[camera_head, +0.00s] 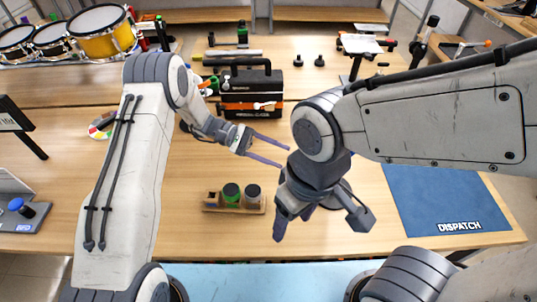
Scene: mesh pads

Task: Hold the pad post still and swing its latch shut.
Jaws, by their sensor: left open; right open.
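I cannot make out the pad post or its latch for certain. A dark round thing (345,200) with a pale rim stands on the wooden table, mostly hidden behind my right gripper. My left gripper (284,156) reaches in from the left over the middle of the table. Its two thin fingers are apart, with nothing seen between them. My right gripper (320,225) points down and towards me in front of the dark round thing. Its fingers are wide apart, and I see nothing held.
A wooden holder (234,209) with small jars stands front centre. A black and orange toolbox (252,88) is behind. A blue mat (440,200) marked DISPATCH lies right. Yellow drums (97,35) stand back left. A stand with a white top (361,44) is at the back right.

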